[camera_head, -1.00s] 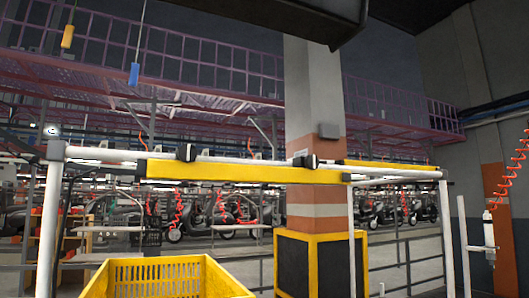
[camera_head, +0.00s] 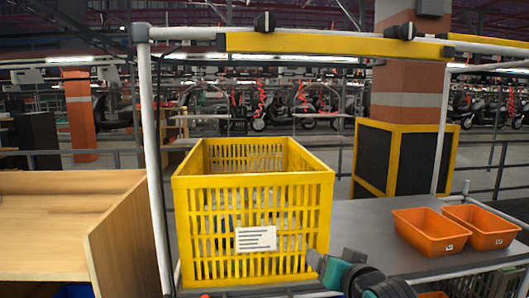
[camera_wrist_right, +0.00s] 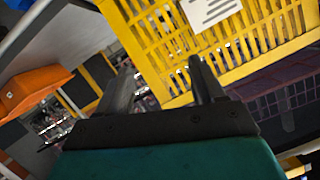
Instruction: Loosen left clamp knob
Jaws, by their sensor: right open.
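The left clamp knob (camera_head: 264,22) is a black knob on the white overhead rail, near the left end of the yellow beam. A second black clamp knob (camera_head: 400,32) is farther right on the same rail. My right gripper (camera_head: 331,258) is low in the head view, by the front right corner of the yellow crate, well below both knobs. In the right wrist view its two dark fingers (camera_wrist_right: 165,82) are spread apart with nothing between them. My left gripper is in neither current view.
The slatted yellow crate (camera_head: 253,183) with a white label stands below the rail. Two orange bins (camera_head: 430,230) sit on the grey table (camera_head: 370,235) at right. A wooden shelf (camera_head: 60,225) is at left. A white upright post (camera_head: 153,160) supports the rail.

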